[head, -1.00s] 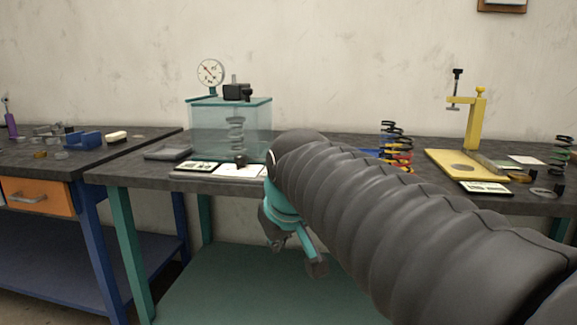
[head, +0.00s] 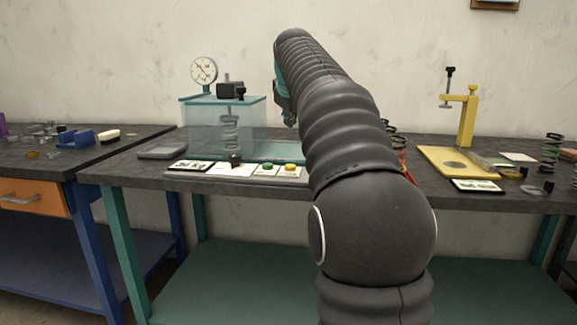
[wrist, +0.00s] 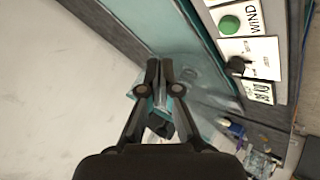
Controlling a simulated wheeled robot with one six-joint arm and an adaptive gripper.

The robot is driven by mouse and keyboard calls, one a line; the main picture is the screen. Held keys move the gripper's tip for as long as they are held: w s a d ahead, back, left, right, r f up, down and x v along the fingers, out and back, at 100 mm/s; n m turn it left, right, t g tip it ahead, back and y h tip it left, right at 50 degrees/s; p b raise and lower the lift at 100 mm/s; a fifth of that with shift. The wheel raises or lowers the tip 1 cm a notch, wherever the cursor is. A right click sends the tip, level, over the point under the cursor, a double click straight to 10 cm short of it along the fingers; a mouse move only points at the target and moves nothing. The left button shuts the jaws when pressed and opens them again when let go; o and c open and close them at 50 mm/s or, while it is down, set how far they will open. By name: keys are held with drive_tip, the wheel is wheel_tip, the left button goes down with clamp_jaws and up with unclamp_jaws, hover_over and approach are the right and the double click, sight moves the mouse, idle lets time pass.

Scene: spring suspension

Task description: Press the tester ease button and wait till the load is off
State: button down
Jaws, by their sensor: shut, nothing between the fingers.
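The tester is a teal-framed clear box (head: 190,125) with a grey coil spring (head: 230,132) upright inside, a black block (head: 231,90) on top and a dial gauge (head: 203,70) above. In front are a display (head: 190,166), a black knob (head: 235,160), a green button (head: 269,168) and a yellow button (head: 291,168). The wrist view shows the green button (wrist: 229,24) labelled WIND; the yellow button is outside that view, its label unreadable from the head. My gripper (head: 289,120) is shut and empty, above the bench right of the tester, apart from the buttons. Its fingers (wrist: 162,66) show together.
A yellow press (head: 467,125) stands on the bench at right, with a display card (head: 478,186) before it. Colored springs are partly hidden behind my arm. Another bench (head: 30,160) with small parts is at far left.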

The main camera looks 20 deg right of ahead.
drive_tip(key=shift+f, duration=0.1)
drive_tip(key=b, duration=0.2)
hover_over(290, 166)
wheel_tip(290, 166, down, 7)
drive_tip(key=shift+w+r, duration=0.1)
drive_tip(key=shift+f+b, duration=0.65)
drive_tip(key=shift+f, duration=0.25)
drive_tip(key=shift+f, duration=0.1)
idle(0.9)
drive_tip(key=shift+f, duration=0.3)
